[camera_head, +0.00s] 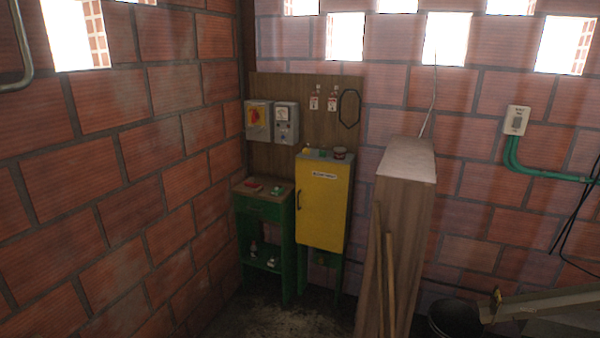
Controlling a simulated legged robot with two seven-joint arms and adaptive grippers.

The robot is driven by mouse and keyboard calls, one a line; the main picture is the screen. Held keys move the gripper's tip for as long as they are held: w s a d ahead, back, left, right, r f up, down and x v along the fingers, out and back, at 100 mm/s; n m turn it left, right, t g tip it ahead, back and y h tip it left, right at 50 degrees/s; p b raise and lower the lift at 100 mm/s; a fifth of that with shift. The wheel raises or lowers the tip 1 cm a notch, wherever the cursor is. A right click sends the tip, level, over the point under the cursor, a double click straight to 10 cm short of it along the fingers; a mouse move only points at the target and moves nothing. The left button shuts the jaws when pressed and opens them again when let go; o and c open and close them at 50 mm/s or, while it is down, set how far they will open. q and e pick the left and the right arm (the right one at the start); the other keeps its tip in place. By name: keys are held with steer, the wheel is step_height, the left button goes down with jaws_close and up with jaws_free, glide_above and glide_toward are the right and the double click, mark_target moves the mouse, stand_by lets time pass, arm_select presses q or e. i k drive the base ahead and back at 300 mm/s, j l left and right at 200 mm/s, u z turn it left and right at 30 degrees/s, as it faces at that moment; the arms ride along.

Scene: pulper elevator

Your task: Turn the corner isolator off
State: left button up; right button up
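The corner isolator (258,120) is a grey box with a red and yellow rotary handle. It is mounted on a brown wooden board (275,155) in the corner, left of a second grey box with a dial (286,122). The handle looks roughly upright or slightly tilted, but it is too small to tell its exact position. Neither of my grippers shows in the head view, and the isolator stands well away from me.
Below the boxes stand a green shelf unit (262,212) and a yellow cabinet (322,215). A tall wooden box (405,200) with leaning planks stands right of them. A black bucket (455,320) and a beam (550,302) lie lower right. Dark floor (285,322) shows before the shelf.

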mark_target(255, 115)
steer(key=i+l, duration=0.1)
steer(key=i, duration=0.35)
steer(key=i+l, duration=0.1)
steer(key=i, duration=0.35)
steer(key=i+j+u, duration=0.2)
steer(key=i+u, duration=0.3)
steer(key=i, duration=0.25)
steer(key=i+l+u, duration=0.1)
steer(key=i+u, duration=0.4)
steer(key=i, duration=0.2)
